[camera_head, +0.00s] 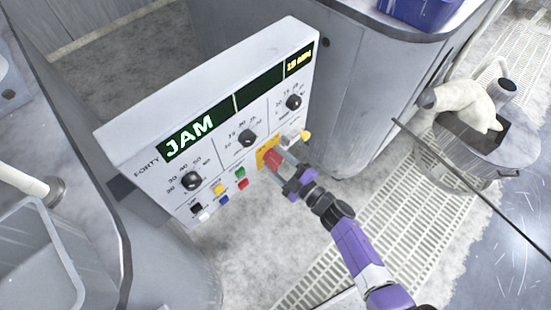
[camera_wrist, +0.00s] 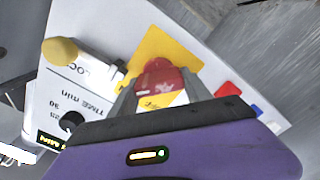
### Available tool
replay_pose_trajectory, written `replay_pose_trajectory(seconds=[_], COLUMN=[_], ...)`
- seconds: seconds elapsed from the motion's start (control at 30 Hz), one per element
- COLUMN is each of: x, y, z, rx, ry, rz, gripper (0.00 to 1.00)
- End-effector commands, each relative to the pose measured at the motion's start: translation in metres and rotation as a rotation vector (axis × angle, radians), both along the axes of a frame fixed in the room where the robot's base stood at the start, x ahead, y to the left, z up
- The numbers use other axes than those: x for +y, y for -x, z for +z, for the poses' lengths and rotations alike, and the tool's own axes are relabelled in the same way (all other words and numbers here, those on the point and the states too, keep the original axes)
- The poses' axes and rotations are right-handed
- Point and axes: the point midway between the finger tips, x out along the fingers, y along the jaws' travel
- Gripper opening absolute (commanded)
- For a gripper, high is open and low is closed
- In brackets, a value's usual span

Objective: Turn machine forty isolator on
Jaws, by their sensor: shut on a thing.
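The machine forty control panel (camera_head: 228,108) is a white box labelled FORTY, with a display reading JAM and a smaller amber display at its right end. The isolator is a red rotary handle (camera_head: 273,158) on a yellow plate (camera_head: 264,147), low on the panel face. My gripper (camera_head: 283,164) reaches it from the lower right. In the wrist view my gripper's two fingers stand on either side of the red handle (camera_wrist: 160,80), shut on it. The yellow plate (camera_wrist: 163,53) shows behind. The handle's exact on or off position cannot be read.
Black dials (camera_head: 247,138) sit above the isolator, and several coloured buttons (camera_head: 240,172) lie to its left. A yellow-tipped lever (camera_head: 305,135) is close on its right; its yellow knob (camera_wrist: 60,51) shows in the wrist view. A bucket (camera_head: 468,150) stands at right on grated floor.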

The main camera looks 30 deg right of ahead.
Motion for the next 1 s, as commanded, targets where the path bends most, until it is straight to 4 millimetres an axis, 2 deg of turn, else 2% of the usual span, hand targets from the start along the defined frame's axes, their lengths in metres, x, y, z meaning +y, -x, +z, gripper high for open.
replay_pose_trajectory(seconds=[0.67,0.7,0.8,1.0], x=[-0.0014,-0.0014,-0.0012,-0.001], y=[0.0006,0.0006,0.0006,0.0], z=[-0.0014,-0.0014,-0.0013,-0.0002], rx=[0.024,0.024,0.023,0.021], ry=[-0.064,-0.064,-0.063,-0.062], rz=[-0.003,-0.003,-0.003,-0.002], gripper=[0.16,0.58,0.78,0.78])
